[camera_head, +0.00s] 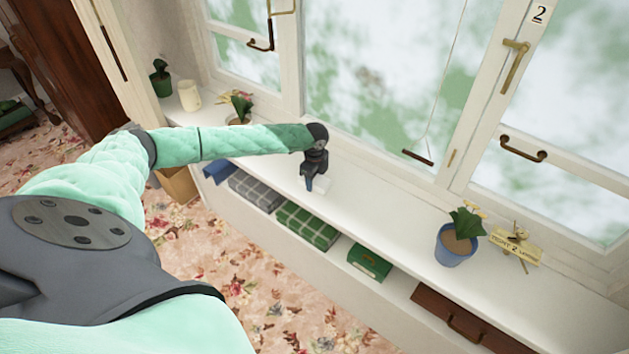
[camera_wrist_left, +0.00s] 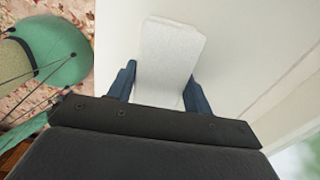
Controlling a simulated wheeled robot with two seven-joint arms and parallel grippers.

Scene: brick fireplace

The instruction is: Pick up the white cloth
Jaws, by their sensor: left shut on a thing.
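The white cloth (camera_head: 323,185) is a small, flat, folded rectangle on the white window sill (camera_head: 375,215). In the left wrist view the cloth (camera_wrist_left: 168,55) lies between the two blue-grey fingers of my left gripper (camera_wrist_left: 160,88), its near edge reaching in between them. My left gripper (camera_head: 313,183) points down at the sill and is shut on the cloth; in the head view it covers part of it. The cloth appears to be at the sill surface; I cannot tell if it is lifted. My right gripper is not in view.
A blue pot with a plant (camera_head: 455,243) and a small yellow sign (camera_head: 517,246) stand to the right on the sill. A white candle (camera_head: 189,95) and potted plants are at the left. The window (camera_head: 390,70) rises behind.

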